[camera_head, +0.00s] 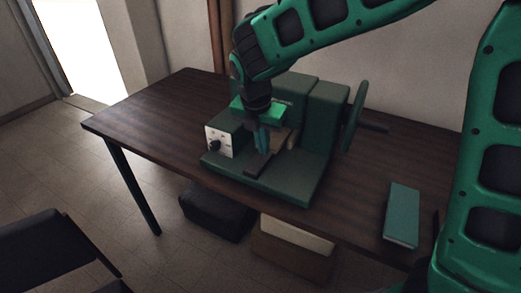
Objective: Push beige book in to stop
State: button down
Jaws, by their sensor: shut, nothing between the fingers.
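A dark green machine (318,135) with a handwheel (355,116) stands on the table. A small beige-brown piece (282,137), perhaps the beige book, shows in the machine's recess just right of my gripper. Most of it is hidden behind the fingers, so I cannot tell how far in it sits. My gripper (262,150) points down in front of the recess, shut and empty. I cannot tell whether the fingers touch the beige piece. A dark flat bar or ledge (257,165) lies on the machine's base just below the fingertips.
A white control panel with a black knob (217,143) is left of my gripper. A teal book (402,214) lies on the wooden table (150,110) at right. The table's left part is clear. Boxes (215,212) stand underneath, and a dark chair (50,245) is front left.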

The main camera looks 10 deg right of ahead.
jog(key=shift+w+d, duration=0.45)
jog(key=shift+d, duration=0.15)
jog(key=shift+a, duration=0.1)
jog(key=shift+s+a, duration=0.2)
jog(key=shift+s, duration=0.1)
jog(key=s+a, duration=0.2)
jog(key=s, duration=0.1)
jog(key=shift+s+a+r, duration=0.2)
jog(key=shift+a+r, duration=0.15)
jog(key=shift+r, duration=0.05)
jog(key=v, duration=0.9)
jog(key=shift+s+a, duration=0.1)
